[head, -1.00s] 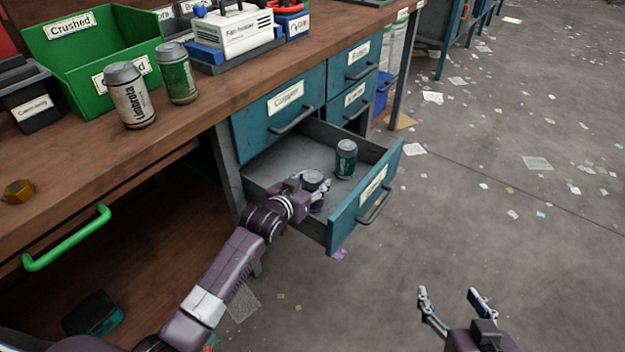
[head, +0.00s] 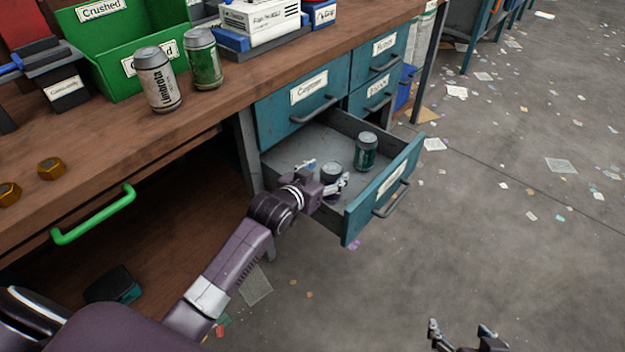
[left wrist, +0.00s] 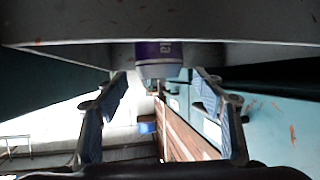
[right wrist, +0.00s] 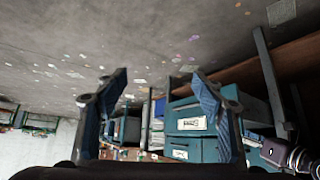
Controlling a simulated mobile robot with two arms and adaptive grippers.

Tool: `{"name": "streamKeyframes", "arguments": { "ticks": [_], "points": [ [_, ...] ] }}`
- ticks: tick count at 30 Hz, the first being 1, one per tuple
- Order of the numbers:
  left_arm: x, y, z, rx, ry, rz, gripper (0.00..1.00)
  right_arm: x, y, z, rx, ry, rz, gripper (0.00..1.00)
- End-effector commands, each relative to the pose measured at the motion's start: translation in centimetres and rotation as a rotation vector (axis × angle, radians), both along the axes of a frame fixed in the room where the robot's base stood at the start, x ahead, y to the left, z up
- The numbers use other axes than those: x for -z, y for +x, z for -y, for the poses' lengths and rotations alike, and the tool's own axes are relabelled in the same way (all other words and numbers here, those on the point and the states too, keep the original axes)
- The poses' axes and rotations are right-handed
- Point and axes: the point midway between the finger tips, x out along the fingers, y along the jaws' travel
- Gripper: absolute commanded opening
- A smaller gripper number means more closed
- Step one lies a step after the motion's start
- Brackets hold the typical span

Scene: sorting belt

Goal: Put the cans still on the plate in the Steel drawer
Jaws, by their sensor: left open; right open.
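The open drawer (head: 395,194) holds a dark green can (head: 366,152) standing upright and a purple can (head: 331,170) in front of it; the drawer's label is not legible. My left gripper (head: 324,174) is open inside the drawer, its fingers at either side of the purple can. In the left wrist view the purple can (left wrist: 158,58) shows between and beyond the spread fingertips. A white can (head: 158,82) and a green can (head: 203,60) stand upright on the wooden bench. My right gripper (head: 461,333) is open and empty over the floor. I see no plate.
A green bin labelled Crushed (head: 105,45) stands behind the bench cans. Shut teal drawers (head: 305,98) sit above and behind the open one. A green handle (head: 95,217) juts from the bench front. Hex nuts (head: 50,169) lie on the bench. The floor at right is open, with scattered paper.

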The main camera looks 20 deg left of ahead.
Motion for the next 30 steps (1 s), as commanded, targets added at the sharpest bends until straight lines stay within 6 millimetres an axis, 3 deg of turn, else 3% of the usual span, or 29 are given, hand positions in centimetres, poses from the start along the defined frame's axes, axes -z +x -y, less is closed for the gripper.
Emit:
{"name": "streamKeyframes", "arguments": {
  "ticks": [6, 14, 18, 25, 28, 30],
  "points": [
    [-1.2, -2.7, -0.4, 0.0, 0.0, -0.002, 0.63, 2.2, -4.7, 1.6, 0.018, -0.046, -0.211, 0.63],
    [-2.3, -5.5, -0.8, 0.0, 0.0, -0.002, 0.63, 3.7, -10.2, 3.2, 0.035, -0.09, -0.429, 0.63],
    [-3.0, -7.2, -1.1, 0.0, -0.001, -0.002, 0.63, 3.1, -10.1, 3.1, 0.034, -0.089, -0.424, 0.63],
    [-3.3, -8.1, -1.2, -0.001, 0.0, -0.002, 0.63, 3.0, -10.1, 3.1, 0.034, -0.089, -0.423, 0.63],
    [-2.5, -9.2, -1.0, -0.001, 0.006, -0.036, 0.63, 3.0, -10.1, 3.1, 0.034, -0.089, -0.422, 0.63],
    [-1.1, -11.2, -0.7, -0.001, 0.019, -0.101, 0.63, 3.0, -10.1, 3.1, 0.034, -0.089, -0.422, 0.63]
  ]
}}
